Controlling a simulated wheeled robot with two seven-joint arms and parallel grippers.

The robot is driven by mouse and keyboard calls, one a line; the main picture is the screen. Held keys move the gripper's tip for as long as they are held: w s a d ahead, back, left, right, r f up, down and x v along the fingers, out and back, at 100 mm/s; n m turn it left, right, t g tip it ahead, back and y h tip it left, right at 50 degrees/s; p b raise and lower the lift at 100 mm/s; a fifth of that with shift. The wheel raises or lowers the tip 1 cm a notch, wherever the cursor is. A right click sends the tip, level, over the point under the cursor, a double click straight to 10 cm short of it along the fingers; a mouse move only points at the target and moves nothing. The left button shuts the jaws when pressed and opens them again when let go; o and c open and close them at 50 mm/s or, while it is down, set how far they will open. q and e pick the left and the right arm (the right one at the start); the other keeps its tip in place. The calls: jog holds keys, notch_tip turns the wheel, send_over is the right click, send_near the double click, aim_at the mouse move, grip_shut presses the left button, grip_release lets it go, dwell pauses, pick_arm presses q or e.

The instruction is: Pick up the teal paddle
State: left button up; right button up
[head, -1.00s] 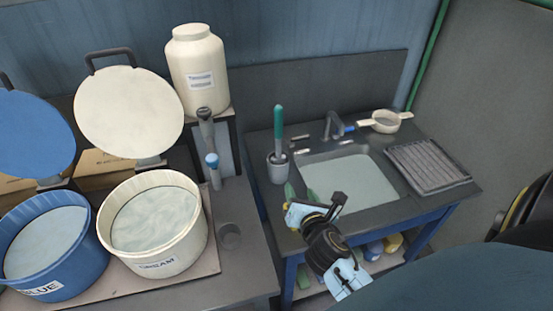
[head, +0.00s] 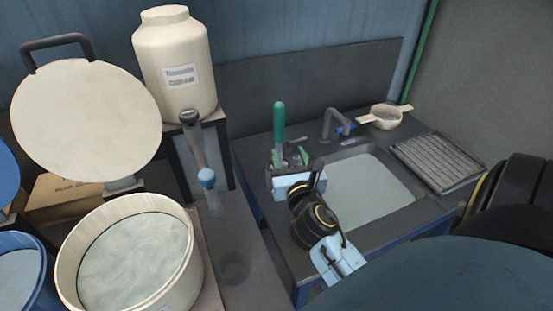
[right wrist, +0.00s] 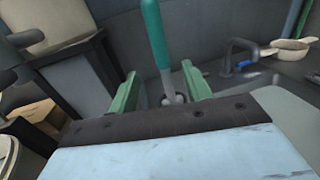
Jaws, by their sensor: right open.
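The teal paddle (head: 279,120) stands nearly upright at the left side of the sink counter, its teal handle at the top. In the right wrist view its teal handle (right wrist: 155,35) rises above a grey shaft, which appears in the gap between my green fingers. My right gripper (head: 289,160) is open and close to the paddle; its fingers (right wrist: 162,88) show either side of the shaft, apart from it. I cannot tell whether the shaft is fully between them. The paddle's lower end and its holder are mostly hidden by the gripper. My left gripper is not in view.
A sink basin (head: 365,195) with a faucet (head: 336,122) lies right of the paddle. A strainer (head: 386,115) and a ribbed tray (head: 437,160) are further right.

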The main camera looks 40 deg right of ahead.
aim_at(280, 133)
jog(key=x, duration=1.1)
jog(key=shift+w+f, duration=0.15)
jog(key=shift+f, duration=0.15)
jog(key=c, duration=0.9)
jog(key=shift+c, duration=0.7)
jog(key=shift+r+p, duration=0.15)
jog(key=shift+p, duration=0.15)
